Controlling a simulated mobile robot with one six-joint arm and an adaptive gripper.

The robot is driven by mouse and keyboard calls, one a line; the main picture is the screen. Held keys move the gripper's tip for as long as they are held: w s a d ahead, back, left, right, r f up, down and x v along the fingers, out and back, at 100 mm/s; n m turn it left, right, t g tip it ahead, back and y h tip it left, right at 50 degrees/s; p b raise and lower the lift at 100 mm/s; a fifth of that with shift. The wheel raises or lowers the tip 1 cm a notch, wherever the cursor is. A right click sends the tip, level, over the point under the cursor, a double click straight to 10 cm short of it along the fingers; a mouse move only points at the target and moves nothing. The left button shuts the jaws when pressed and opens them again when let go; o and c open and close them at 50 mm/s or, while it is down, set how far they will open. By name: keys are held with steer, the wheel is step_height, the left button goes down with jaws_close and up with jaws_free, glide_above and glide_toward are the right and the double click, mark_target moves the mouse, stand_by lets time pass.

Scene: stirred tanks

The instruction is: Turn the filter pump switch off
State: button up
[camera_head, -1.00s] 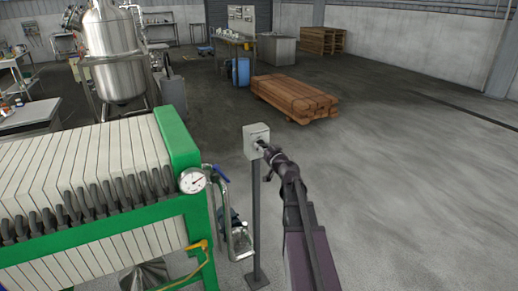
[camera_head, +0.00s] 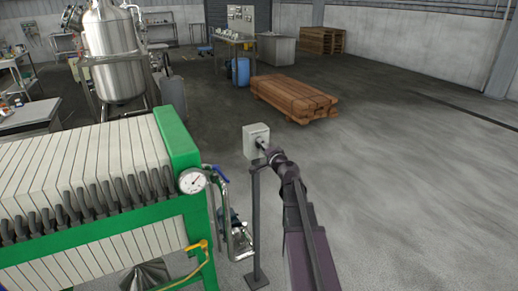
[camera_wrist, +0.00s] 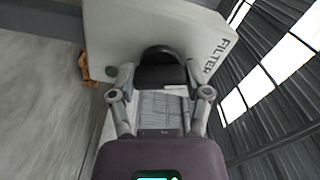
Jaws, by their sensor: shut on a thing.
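The filter pump switch box (camera_head: 251,141) is a pale grey box on a dark post, right of the green-framed filter press. In the wrist view its face (camera_wrist: 115,25) fills the top and carries the lettering "FILTER". A black round knob (camera_wrist: 160,54) sits on that face, and its handle lies between my fingers. My gripper (camera_wrist: 160,77) is shut on the knob, one finger on each side. In the head view my gripper (camera_head: 264,147) meets the front of the box, and it hides the knob there. I cannot read the knob's position marks.
The filter press (camera_head: 95,235) with a pressure gauge (camera_head: 192,181) stands close on the left. Pipework (camera_head: 238,237) runs between it and the post (camera_head: 255,215). A stack of timber (camera_head: 293,98) lies behind. The floor to the right is clear.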

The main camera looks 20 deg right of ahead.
steer(key=m, duration=0.3)
steer(key=shift+w+m, duration=0.1)
steer(key=shift+m, duration=0.3)
stand_by(0.3)
steer(key=o, duration=1.2)
steer(key=shift+c, duration=0.2)
steer(key=shift+s, duration=0.2)
steer(key=s, duration=1.1)
steer(key=shift+s+d, duration=0.25)
steer(key=shift+s, duration=0.1)
